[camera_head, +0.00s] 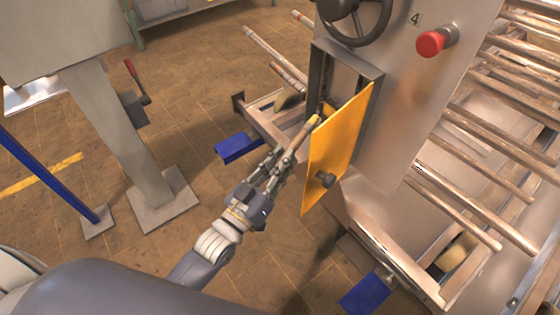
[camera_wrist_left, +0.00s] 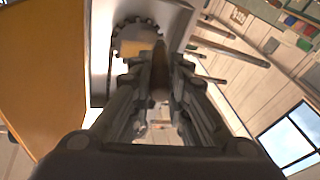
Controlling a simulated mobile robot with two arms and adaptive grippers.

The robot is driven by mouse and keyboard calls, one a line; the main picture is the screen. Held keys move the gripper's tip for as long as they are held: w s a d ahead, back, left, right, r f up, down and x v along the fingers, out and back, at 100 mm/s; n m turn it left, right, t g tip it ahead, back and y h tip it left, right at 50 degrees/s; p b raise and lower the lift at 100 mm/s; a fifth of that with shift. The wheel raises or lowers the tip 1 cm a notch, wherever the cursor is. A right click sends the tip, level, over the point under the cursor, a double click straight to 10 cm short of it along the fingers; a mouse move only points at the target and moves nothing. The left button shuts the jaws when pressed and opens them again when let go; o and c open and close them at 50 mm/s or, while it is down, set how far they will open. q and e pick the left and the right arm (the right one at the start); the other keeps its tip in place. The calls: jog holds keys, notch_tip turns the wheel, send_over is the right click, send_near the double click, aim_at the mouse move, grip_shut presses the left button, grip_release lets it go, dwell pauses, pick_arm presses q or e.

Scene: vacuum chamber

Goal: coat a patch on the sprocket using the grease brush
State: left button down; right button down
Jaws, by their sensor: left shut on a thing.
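My left gripper (camera_head: 282,160) is shut on the grease brush (camera_head: 301,132), a slim light-brown tool pointing up and right toward the open housing of the machine. In the left wrist view the brush (camera_wrist_left: 160,85) sits between the fingers (camera_wrist_left: 160,92), seen nearly end-on. Beyond it is the sprocket (camera_wrist_left: 122,30), a dark toothed wheel inside a pale metal housing. The fingers and brush hide its lower right part. I cannot tell whether the brush touches it. In the head view the sprocket is mostly hidden behind the yellow door. My right gripper is not in view.
The yellow door (camera_head: 338,150) stands open close to the right of my left gripper; it also fills the left of the wrist view (camera_wrist_left: 40,75). A handwheel (camera_head: 355,18) and red button (camera_head: 431,43) are above. Rollers (camera_head: 470,130) extend right. Floor at left is mostly free.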

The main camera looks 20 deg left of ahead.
pick_arm(q)
jog(key=shift+w+d, duration=0.2)
jog(key=shift+w, duration=0.1)
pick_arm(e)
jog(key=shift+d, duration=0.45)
pick_arm(q)
jog(key=shift+w+d, duration=0.15)
jog(key=shift+s+d+p, duration=1.05)
jog(key=shift+s+d, duration=1.2)
jog(key=shift+d, duration=0.5)
jog(key=shift+w+a+p, duration=0.25)
jog(key=shift+w+a, duration=0.9)
jog(key=shift+a, duration=0.3)
jog(key=shift+w+a+p, duration=0.25)
jog(key=shift+w+a, duration=0.85)
jog(key=shift+a, duration=0.3)
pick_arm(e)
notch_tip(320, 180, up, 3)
pick_arm(q)
jog(key=shift+s, duration=0.1)
